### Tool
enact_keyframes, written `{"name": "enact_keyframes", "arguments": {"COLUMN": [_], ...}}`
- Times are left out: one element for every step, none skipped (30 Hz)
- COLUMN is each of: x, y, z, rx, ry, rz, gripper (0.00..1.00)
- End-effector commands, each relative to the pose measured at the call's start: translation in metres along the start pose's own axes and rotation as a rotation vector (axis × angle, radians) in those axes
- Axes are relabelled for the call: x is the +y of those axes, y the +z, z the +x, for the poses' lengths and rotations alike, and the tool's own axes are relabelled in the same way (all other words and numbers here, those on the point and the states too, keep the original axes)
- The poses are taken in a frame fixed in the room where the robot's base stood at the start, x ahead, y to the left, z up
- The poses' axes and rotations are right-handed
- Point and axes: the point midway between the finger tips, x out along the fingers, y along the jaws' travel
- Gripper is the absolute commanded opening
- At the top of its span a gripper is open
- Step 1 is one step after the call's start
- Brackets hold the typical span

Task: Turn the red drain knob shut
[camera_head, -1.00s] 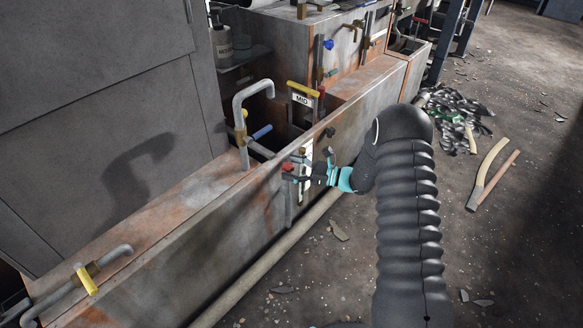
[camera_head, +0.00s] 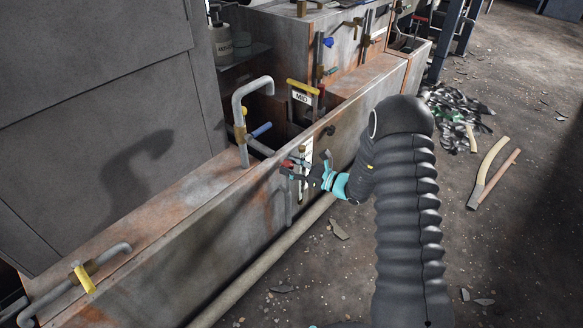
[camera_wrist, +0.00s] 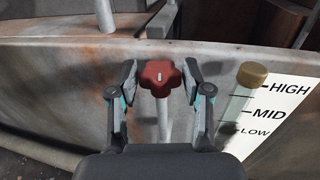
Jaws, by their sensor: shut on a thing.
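The red drain knob (camera_wrist: 160,77) is a lobed handle on top of a grey stem, at the middle of the wrist view. It shows small and partly covered in the head view (camera_head: 287,164), on the outer side of the long metal trough. My gripper (camera_wrist: 159,79) has one dark finger on each side of the knob and is shut on it. In the head view my gripper (camera_head: 305,167) reaches the knob from the right, and its fingers hide part of it.
A sight tube with a brass cap (camera_wrist: 252,74) and a HIGH-MID-LOW label (camera_wrist: 276,110) stands just right of my fingers. The trough rim (camera_wrist: 50,45) runs behind the knob. A bent grey pipe (camera_head: 240,110) rises from the trough. A long pipe (camera_head: 262,262) lies along its foot.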

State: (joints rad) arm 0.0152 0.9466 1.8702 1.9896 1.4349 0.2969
Motion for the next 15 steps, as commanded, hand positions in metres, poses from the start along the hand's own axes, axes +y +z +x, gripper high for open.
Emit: {"name": "enact_keyframes", "arguments": {"x": [0.0015,0.0018,0.002,0.0025,0.0025,0.0027,0.0024,0.0025,0.0026,0.0025,0.0023,0.0024,0.0023,0.0022,0.0021], "y": [-0.0016,-0.0015,-0.0014,-0.0019,-0.0016,-0.0014,-0.0012,-0.0011,-0.0011,-0.0008,-0.0003,0.0001,0.0004,0.0005,0.0008], "z": [0.0009,0.0009,0.0011,0.0012,0.0014,0.0014,0.0013,0.0013,0.0011,0.0011,0.0011,0.0011,0.001,0.0009,0.0008], "rx": [-0.001,-0.001,-0.001,-0.001,-0.001,-0.001,-0.001,-0.001,-0.001,-0.001,-0.001,-0.001,-0.001,-0.001,-0.001], "ry": [-0.035,-0.056,-0.085,-0.104,-0.123,-0.146,-0.163,-0.176,-0.192,-0.201,-0.209,-0.216,-0.22,-0.223,-0.226], "rz": [0.001,-0.001,0.0,0.0,-0.002,-0.001,-0.001,-0.002,-0.002,-0.002,-0.002,-0.003,-0.003,-0.003,-0.003], "gripper": [0.14,0.14,0.14,0.14,0.14,0.14,0.14,0.14,0.14,0.14,0.14,0.14,0.14,0.14,0.14]}}
